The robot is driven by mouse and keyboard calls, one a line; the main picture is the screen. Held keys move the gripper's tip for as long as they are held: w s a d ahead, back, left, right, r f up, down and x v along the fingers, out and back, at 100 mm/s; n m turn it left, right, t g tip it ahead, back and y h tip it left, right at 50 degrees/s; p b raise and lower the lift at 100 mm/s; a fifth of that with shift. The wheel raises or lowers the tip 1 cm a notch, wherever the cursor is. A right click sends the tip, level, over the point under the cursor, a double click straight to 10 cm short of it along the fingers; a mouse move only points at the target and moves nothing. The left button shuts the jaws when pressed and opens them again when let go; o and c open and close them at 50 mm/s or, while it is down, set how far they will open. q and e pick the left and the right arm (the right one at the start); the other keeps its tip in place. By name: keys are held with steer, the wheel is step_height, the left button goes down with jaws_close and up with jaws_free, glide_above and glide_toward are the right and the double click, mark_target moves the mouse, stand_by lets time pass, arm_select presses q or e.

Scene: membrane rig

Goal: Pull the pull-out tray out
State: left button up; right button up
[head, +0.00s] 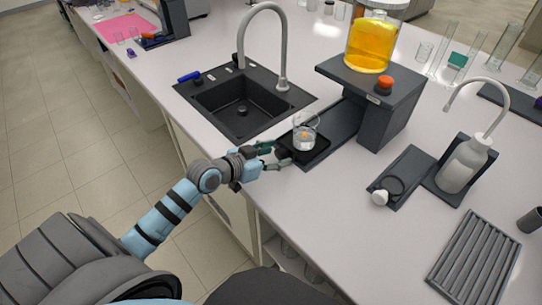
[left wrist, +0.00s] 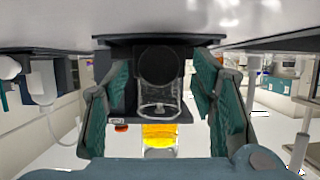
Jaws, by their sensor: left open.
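The pull-out tray (head: 316,153) is a small black tray at the low front end of a dark stand (head: 383,110). A clear glass beaker (head: 304,137) with a little orange in it stands on the tray. My left gripper (head: 276,156) is open at the tray's near side, with a dark round knob on the tray front close to its fingertips. In the left wrist view, which is upside down, the knob (left wrist: 160,66) shows between the two green-padded fingers. I cannot tell whether they touch it. My right gripper is not in view.
A flask of orange liquid (head: 369,45) stands on top of the stand. A black sink (head: 240,103) with a grey tap lies left of the tray. A wash bottle (head: 465,165), a small dark plate and a ribbed rack (head: 474,258) are to the right. The near bench edge is clear.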

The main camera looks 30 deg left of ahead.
arm_select(q)
steer(key=v, duration=0.7)
steer(key=shift+w+d+f, duration=0.1)
steer(key=shift+w, duration=0.05)
